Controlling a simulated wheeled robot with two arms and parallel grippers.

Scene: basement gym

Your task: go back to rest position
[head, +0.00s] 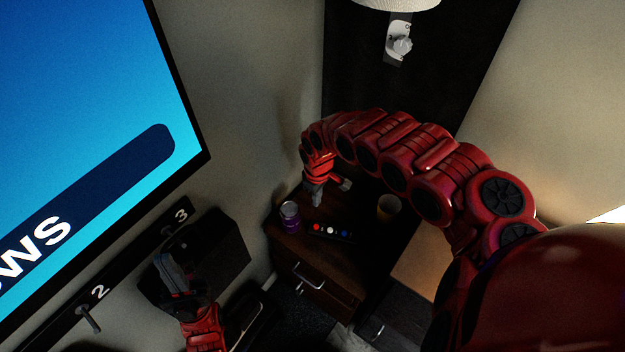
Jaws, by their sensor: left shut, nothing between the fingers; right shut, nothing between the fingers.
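My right arm, red and segmented, reaches in from the right and arches over a small dark wooden cabinet (290,245). Its gripper (317,202) points down just above the cabinet top, shut and empty. My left gripper (165,260) is at the lower left, shut and empty, in front of a dark box (228,240) on the wall side. It is apart from the cabinet.
A purple can (290,215), a remote (331,232) with coloured buttons and a cup (388,207) stand or lie on the cabinet top, close to my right gripper. A large screen (90,120) fills the upper left. A numbered hook rail (130,270) runs below it.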

